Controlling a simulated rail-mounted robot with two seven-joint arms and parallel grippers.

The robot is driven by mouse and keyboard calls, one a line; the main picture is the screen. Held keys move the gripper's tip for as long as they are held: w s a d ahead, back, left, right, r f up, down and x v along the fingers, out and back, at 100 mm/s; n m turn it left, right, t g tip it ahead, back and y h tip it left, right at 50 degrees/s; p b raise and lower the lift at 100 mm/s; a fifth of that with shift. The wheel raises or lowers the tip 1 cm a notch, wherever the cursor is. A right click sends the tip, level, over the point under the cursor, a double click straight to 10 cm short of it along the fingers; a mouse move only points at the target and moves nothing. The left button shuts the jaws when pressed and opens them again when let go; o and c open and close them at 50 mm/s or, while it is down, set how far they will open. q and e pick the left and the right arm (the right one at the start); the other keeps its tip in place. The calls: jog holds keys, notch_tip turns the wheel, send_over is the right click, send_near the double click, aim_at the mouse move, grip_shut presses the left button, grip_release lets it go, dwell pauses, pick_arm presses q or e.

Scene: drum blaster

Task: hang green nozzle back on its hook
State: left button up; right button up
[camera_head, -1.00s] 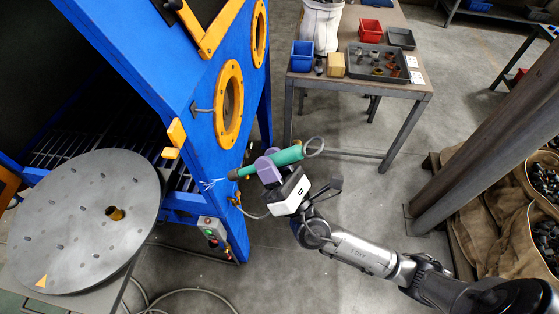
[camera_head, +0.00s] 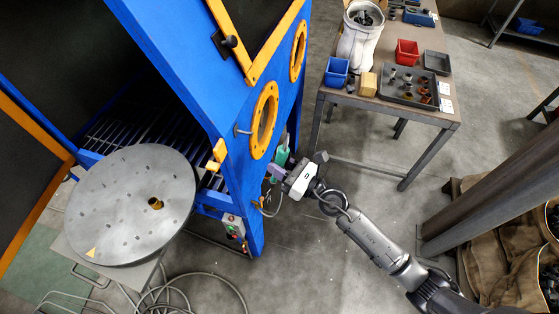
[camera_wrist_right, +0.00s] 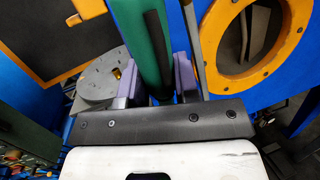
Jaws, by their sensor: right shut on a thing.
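The green nozzle (camera_head: 282,156) is held close to the right side of the blue blasting cabinet (camera_head: 232,83), below and right of the lower round port. My right gripper (camera_head: 277,171) is shut on it, partly hiding it. In the right wrist view the green nozzle (camera_wrist_right: 141,38), with a dark strip along it, runs up between the purple fingers (camera_wrist_right: 157,82). A small grey peg (camera_head: 241,131) sticks out of the cabinet beside the lower port; I cannot tell if it is the hook. My left gripper is not in view.
The lower yellow-ringed port (camera_head: 263,120) is beside the nozzle. A round metal turntable (camera_head: 130,205) stands at the left. A hose (camera_head: 200,276) lies coiled on the floor. A workbench (camera_head: 395,112) with bins and a tray stands at the back right. A steel post (camera_head: 490,190) is at right.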

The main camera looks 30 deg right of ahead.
aim_at(242, 154)
jog(key=shift+w+d+f+n+g+p, duration=0.5)
jog(key=shift+d+n+g+p, duration=0.2)
jog(key=shift+g+p, duration=0.4)
jog(key=shift+w+f, duration=0.15)
jog(key=shift+f, duration=0.05)
jog(key=shift+w+a+f, duration=0.2)
jog(key=shift+w+a, duration=0.95)
jog(key=shift+w+a+f, duration=0.15)
jog(key=shift+w+a, duration=0.95)
jog(key=shift+w+a+f, duration=0.1)
jog(key=shift+w+a, duration=0.35)
jog(key=shift+a, duration=0.05)
jog(key=shift+w+a+f, duration=0.2)
jog(key=shift+w, duration=0.05)
jog(key=shift+w+a+f, duration=0.15)
jog(key=shift+f, duration=0.1)
jog(key=shift+b, duration=0.3)
